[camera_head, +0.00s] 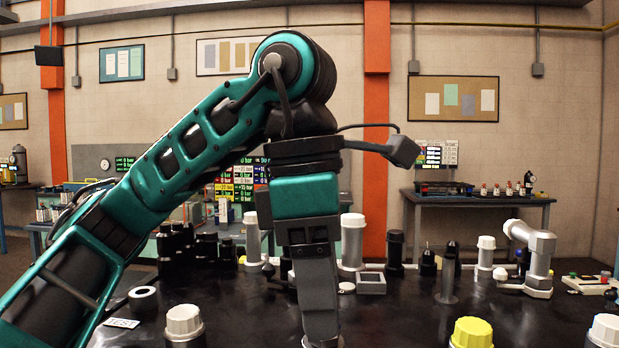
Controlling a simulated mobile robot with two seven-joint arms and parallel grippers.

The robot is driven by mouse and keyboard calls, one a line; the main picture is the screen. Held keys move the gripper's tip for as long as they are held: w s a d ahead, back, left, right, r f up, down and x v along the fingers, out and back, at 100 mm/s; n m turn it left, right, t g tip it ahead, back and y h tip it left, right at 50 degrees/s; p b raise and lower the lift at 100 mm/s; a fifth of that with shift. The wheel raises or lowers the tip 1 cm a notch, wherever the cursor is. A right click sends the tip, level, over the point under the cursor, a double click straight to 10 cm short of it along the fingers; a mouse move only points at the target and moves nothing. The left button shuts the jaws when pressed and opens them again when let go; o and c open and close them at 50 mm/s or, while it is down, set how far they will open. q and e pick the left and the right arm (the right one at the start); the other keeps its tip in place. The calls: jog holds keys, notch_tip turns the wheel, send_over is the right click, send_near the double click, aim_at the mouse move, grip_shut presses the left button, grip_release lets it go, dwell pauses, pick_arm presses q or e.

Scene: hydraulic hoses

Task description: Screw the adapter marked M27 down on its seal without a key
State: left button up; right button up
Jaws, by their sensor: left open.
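My left gripper (321,330) points straight down over the front middle of the dark bench. It is open, and its fingertips are close to the lower picture edge. A light grey round piece shows around the fingertips; I cannot tell whether they touch it. No M27 mark is readable, so I cannot tell which fitting is the adapter. A grey fitting (447,275) with a wide base stands upright right of the gripper. My right gripper is out of view.
White-capped fittings (184,325) and a yellow-capped one (471,333) stand along the front edge. Black fittings (175,247) crowd the back left. A white elbow pipe (538,260) stands at right. A small grey tray (371,283) and a white ring (142,298) lie on the bench.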

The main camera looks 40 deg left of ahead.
pick_arm(q)
jog(key=shift+s+a+r, duration=0.1)
jog(key=shift+a+r, duration=0.1)
jog(key=shift+r, duration=1.5)
jog(key=shift+s+a+r, duration=0.15)
jog(key=shift+r, duration=1.6)
jog(key=shift+s+a+r, duration=0.1)
jog(key=shift+a+r, duration=0.1)
jog(key=shift+r, duration=1.5)
